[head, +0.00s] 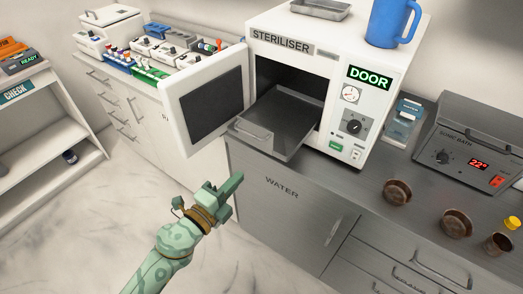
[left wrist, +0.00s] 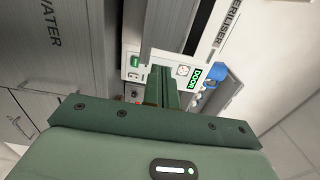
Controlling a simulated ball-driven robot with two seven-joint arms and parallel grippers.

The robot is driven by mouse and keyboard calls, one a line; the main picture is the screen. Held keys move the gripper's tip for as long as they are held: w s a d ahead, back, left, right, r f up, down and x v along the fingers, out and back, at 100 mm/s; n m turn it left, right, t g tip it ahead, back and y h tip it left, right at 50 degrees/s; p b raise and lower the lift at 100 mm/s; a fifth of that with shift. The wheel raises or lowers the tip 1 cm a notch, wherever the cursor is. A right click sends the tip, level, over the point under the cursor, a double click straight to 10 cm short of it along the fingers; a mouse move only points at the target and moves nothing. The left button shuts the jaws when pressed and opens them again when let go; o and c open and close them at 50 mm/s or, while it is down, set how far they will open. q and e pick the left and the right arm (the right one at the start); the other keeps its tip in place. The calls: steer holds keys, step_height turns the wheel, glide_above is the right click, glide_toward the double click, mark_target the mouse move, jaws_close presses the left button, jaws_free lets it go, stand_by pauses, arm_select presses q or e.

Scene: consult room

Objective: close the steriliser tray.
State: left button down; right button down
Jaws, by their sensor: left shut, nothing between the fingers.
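The steriliser (head: 288,40) is a white box on the grey counter, and its door (head: 205,100) stands swung open to the left. The grey metal steriliser tray (head: 285,112) is pulled out of the dark opening, with a handle (head: 254,131) at its front edge. My left gripper (head: 228,188) is in front of and below the tray, apart from it, with its fingers together and empty. In the left wrist view the shut fingers (left wrist: 160,88) point towards the steriliser front (left wrist: 170,68). My right gripper is in neither view.
The open door stands left of the tray. On the steriliser are a blue jug (head: 392,22) and a metal tray (head: 319,9). A sonic bath (head: 465,145) and brown bowls (head: 397,192) are on the counter to the right. Floor in front of the drawers is clear.

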mark_target(268, 145)
arm_select(q)
steer(key=b+x, duration=0.1)
steer(key=x, duration=1)
steer(key=shift+w+d, duration=0.15)
steer(key=shift+w, duration=0.15)
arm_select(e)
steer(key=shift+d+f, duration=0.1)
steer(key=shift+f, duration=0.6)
arm_select(q)
steer(key=shift+w+b, duration=0.1)
steer(key=shift+b, duration=0.2)
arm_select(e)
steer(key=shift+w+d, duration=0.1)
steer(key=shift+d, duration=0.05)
